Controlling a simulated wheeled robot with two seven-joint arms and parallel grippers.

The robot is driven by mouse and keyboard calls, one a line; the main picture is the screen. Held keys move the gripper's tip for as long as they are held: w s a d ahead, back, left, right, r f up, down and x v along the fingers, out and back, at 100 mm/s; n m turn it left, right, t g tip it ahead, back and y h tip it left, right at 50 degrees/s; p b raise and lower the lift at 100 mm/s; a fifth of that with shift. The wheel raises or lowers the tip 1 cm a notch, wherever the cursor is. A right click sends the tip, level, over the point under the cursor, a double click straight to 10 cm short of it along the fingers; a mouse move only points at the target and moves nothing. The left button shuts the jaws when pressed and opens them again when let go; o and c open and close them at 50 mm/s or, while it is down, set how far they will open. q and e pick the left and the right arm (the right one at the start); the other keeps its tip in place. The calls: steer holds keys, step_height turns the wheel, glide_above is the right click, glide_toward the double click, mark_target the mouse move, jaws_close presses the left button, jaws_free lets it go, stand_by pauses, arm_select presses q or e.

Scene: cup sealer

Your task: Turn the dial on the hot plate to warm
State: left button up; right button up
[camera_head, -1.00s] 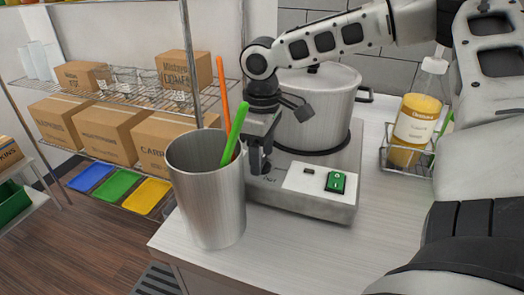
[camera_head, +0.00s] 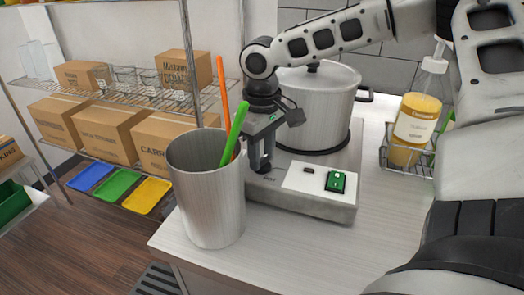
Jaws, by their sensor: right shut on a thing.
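The hot plate (camera_head: 300,207) is a grey metal unit on the counter, with a pale panel and a green switch (camera_head: 336,182) at its front. A lidded metal pot (camera_head: 318,105) stands on it. My right gripper (camera_head: 260,168) points down at the front left of the hot plate, just right of the metal cup. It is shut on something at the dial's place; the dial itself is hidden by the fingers. Small lettering shows beside the fingertips, too small to read surely. My left gripper is not in view.
A tall metal cup (camera_head: 207,200) with green and orange sticks stands close left of my right gripper. A wire caddy with a yellow bottle (camera_head: 415,120) stands at the right. A shelf with cardboard boxes (camera_head: 105,125) is behind at left. The front counter is clear.

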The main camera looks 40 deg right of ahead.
mark_target(262, 158)
steer(key=m, duration=0.5)
steer(key=shift+m, duration=2.6)
steer(key=shift+w, duration=0.1)
steer(key=o, duration=1)
steer(key=shift+r, duration=0.15)
step_height(262, 158, up, 16)
